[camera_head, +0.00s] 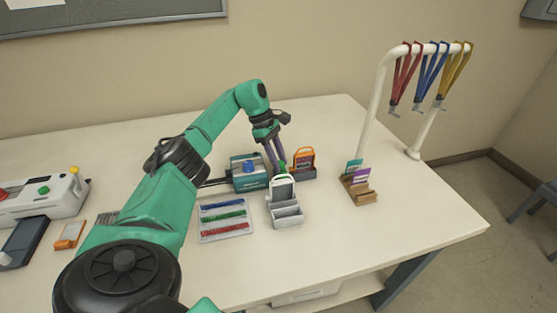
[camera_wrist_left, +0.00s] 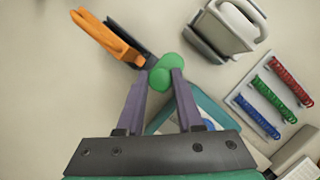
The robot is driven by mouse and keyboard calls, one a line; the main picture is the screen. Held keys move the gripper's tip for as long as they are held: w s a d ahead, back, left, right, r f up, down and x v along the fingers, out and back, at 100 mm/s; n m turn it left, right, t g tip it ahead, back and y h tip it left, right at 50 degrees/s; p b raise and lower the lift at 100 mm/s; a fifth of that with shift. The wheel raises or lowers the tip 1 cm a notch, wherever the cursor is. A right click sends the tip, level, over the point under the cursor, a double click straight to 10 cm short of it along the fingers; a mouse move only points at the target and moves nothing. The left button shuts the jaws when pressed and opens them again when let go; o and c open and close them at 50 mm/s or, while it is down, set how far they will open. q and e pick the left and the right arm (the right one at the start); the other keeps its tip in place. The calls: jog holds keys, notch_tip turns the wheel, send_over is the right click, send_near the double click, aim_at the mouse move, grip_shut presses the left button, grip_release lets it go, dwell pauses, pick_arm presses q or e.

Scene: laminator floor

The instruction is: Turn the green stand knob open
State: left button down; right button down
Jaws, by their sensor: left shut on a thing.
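The green stand knob (camera_wrist_left: 165,72) shows between the fingertips in the left wrist view, with rounded green lobes. A small part of the knob (camera_head: 282,165) shows in the head view beside the fingertips. My left gripper (camera_head: 276,166) reaches down over the table, its purple fingers shut on the knob. In the wrist view the left gripper (camera_wrist_left: 160,82) has one fingertip on each side of it. The knob's base is hidden, and I cannot tell how far it is turned. My right gripper is not in view.
A grey stand (camera_head: 286,213) is close in front, and an orange-framed holder (camera_head: 303,157) close behind. A teal box (camera_head: 250,182) with a blue knob is left of the fingers. Coloured coils lie on a white tray (camera_head: 225,235). A wooden card holder (camera_head: 359,193) stands right.

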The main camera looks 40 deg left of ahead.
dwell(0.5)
pick_arm(q)
jog(key=c, duration=0.5)
grip_release()
jog(key=shift+c, duration=0.2)
jog(key=p+v, duration=0.4)
jog(key=v, duration=1)
jog(key=shift+r, duration=0.3)
